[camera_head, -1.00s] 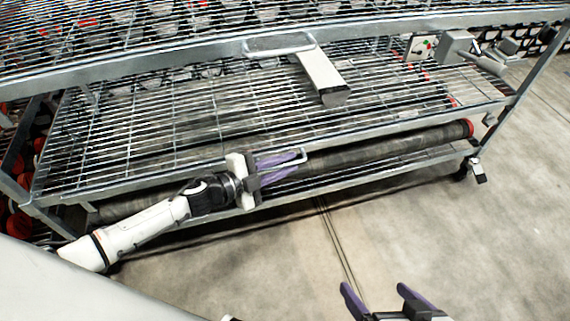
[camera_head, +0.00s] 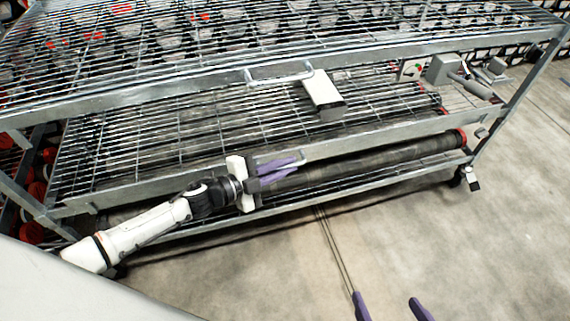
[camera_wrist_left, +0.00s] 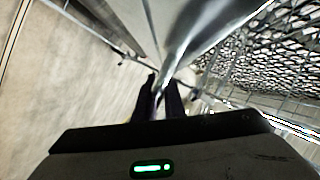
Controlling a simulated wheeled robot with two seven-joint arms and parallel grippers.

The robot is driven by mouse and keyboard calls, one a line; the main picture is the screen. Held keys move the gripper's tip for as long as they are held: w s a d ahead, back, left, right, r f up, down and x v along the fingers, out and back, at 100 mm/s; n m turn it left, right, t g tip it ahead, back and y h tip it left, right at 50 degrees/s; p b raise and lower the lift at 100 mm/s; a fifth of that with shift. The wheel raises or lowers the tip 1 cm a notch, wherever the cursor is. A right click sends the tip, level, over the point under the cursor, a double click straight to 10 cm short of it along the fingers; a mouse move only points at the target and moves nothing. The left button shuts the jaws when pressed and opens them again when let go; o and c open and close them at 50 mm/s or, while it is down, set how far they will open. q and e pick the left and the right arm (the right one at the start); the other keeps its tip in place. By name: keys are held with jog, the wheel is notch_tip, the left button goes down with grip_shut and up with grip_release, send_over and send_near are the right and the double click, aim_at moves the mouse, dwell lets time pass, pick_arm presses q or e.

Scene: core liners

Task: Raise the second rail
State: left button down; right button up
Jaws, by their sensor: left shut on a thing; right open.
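The second rail (camera_head: 390,139) is the grey metal front bar of the rack's middle level. It slopes up to the right in the head view. My left gripper (camera_head: 298,167) is at this rail's handle (camera_head: 302,154), its purple fingers shut on it. In the left wrist view the dark fingers (camera_wrist_left: 158,97) close around a shiny metal bar. The fingers hide most of the handle. My right gripper (camera_head: 391,308) is open and empty over the floor at the bottom edge, only its fingertips in view.
The upper rail (camera_head: 400,53) with its own handle (camera_head: 279,76) lies above. A grey-white block (camera_head: 324,92) hangs by it. A dark tube (camera_head: 385,153) with a red end lies below the second rail. A grey device (camera_head: 441,68) sits at the right. The floor in front is clear.

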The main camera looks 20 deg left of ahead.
pick_arm(q)
jog(key=shift+r, duration=0.25)
pick_arm(e)
jog(key=shift+d+r, duration=0.1)
pick_arm(q)
jog(key=c, duration=2.1)
grip_release()
jog(key=shift+r, duration=0.1)
pick_arm(e)
jog(key=shift+s, duration=0.1)
pick_arm(q)
jog(key=shift+s+a, duration=0.15)
jog(key=shift+p+v, duration=1.05)
jog(key=shift+v, duration=3.9)
pick_arm(e)
jog(key=shift+d+r, duration=0.1)
jog(key=shift+r, duration=0.3)
